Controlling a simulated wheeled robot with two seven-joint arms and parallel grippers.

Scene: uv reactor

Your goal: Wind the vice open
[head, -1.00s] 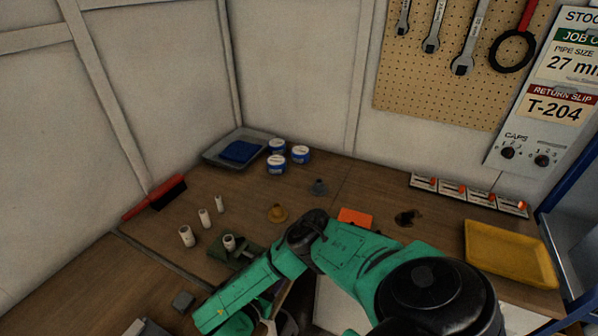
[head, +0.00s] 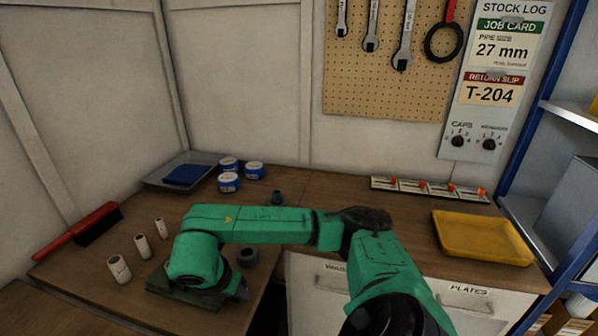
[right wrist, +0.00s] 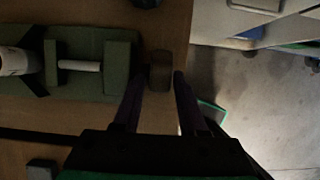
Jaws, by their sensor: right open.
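The green vice (right wrist: 92,62) lies at the left of the right wrist view, with a pale screw rod between its two green blocks and a white pipe piece (right wrist: 14,62) at its far left. A brown round knob (right wrist: 160,71) sits at its right end. My right gripper (right wrist: 158,82) is open, with one finger on each side of the knob; I cannot tell whether they touch it. In the head view the vice base (head: 166,284) shows only in part, as my right arm covers the rest. My left gripper is not in view.
Three white pipe pieces (head: 119,269) stand left of the vice. A dark round part (head: 248,256) stands close behind the right gripper. A red brush (head: 97,225), blue-white tins (head: 228,182) and a yellow tray (head: 482,238) lie farther off. The bench edge is just right of the vice.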

